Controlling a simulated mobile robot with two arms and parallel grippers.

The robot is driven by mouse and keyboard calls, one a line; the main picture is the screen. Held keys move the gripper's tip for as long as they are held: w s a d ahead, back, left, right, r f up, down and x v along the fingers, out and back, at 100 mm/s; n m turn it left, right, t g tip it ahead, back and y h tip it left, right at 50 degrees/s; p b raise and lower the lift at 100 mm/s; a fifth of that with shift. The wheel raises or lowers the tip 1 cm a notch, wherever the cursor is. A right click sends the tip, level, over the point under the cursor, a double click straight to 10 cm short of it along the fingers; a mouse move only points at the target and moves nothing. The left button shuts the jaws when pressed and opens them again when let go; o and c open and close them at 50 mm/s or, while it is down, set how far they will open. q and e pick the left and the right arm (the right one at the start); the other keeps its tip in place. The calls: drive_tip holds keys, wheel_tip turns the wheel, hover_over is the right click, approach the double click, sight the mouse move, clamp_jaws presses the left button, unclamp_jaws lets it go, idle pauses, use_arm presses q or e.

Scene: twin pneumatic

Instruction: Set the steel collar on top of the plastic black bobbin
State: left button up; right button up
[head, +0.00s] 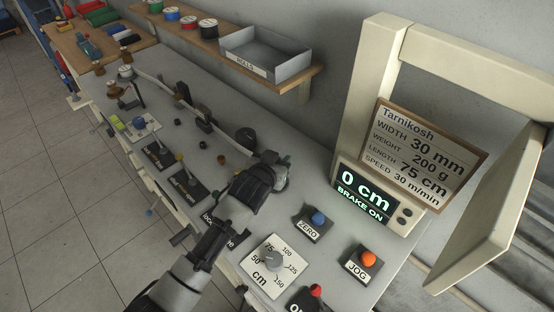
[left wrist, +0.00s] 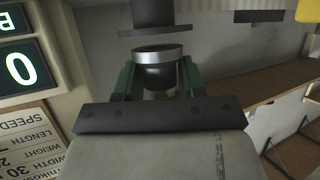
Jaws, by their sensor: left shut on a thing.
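In the left wrist view, which is upside down, my left gripper (left wrist: 158,82) is shut with its green fingers on either side of the steel collar (left wrist: 158,52). The collar shows a bright silver rim and a dark body. The black bobbin (left wrist: 155,19), with a wide flange, shows just beyond the collar, roughly in line with it. A narrow gap shows between flange and collar. In the head view my left gripper (head: 271,172) is over the bench by the display; I cannot make out collar or bobbin there. My right gripper is not in view.
The display (head: 366,195) reads 0 cm, BRAKE ON, and stands right of the gripper inside a cream frame (head: 373,75). A blue ZERO knob (head: 318,218), an orange JOG knob (head: 368,258) and a cm dial (head: 273,260) are near. A shelf holds a grey tray (head: 265,55).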

use_arm(q)
drive_tip(key=shift+f+b, duration=0.35)
drive_tip(key=shift+f, duration=0.2)
drive_tip(key=o, duration=1.2)
drive_tip(key=shift+c, duration=0.2)
drive_tip(key=shift+s, duration=0.1)
drive_tip(key=b+v, duration=0.1)
drive_tip(key=v, duration=0.9)
drive_tip(key=shift+s+a, duration=0.25)
